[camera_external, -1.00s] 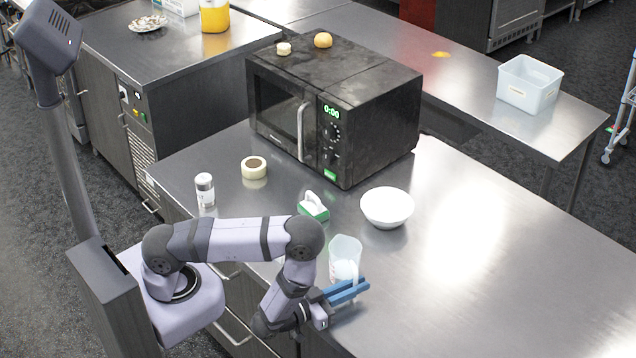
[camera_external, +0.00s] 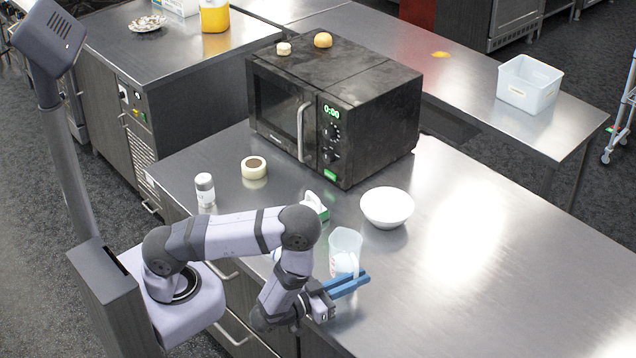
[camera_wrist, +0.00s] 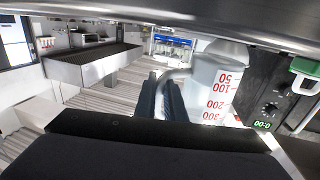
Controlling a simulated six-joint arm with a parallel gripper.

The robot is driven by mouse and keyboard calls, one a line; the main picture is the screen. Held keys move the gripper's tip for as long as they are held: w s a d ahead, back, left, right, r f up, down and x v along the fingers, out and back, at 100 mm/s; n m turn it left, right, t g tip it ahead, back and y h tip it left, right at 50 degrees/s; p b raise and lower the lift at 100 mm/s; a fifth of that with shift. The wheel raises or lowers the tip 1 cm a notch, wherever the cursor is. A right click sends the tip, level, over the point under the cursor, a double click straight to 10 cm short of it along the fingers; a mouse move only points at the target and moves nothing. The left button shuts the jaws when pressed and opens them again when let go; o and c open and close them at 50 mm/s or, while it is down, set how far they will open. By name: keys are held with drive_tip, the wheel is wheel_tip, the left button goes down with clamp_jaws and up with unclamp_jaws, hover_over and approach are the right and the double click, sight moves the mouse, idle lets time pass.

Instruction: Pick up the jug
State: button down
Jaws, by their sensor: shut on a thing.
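The jug (camera_external: 344,248) is a clear, whitish measuring jug near the front edge of the steel counter, roughly upright. My gripper (camera_external: 348,284) is at its near side, its blue fingers shut on the jug's handle. In the wrist view the jug (camera_wrist: 214,82) shows red volume marks and appears upside down. There its handle runs to the dark fingers of my gripper (camera_wrist: 162,98), which are close together. The jug looks slightly above the counter, but the fingers partly hide its base.
A white bowl (camera_external: 387,207) and a small green and white item (camera_external: 314,206) stand behind the jug. A black microwave (camera_external: 370,115), a tape roll (camera_external: 254,169) and a shaker (camera_external: 205,190) are farther back. The counter's right side is clear.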

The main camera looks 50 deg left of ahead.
sight(359, 267)
drive_tip(key=shift+r, duration=3.6)
drive_tip(key=shift+r, duration=0.1)
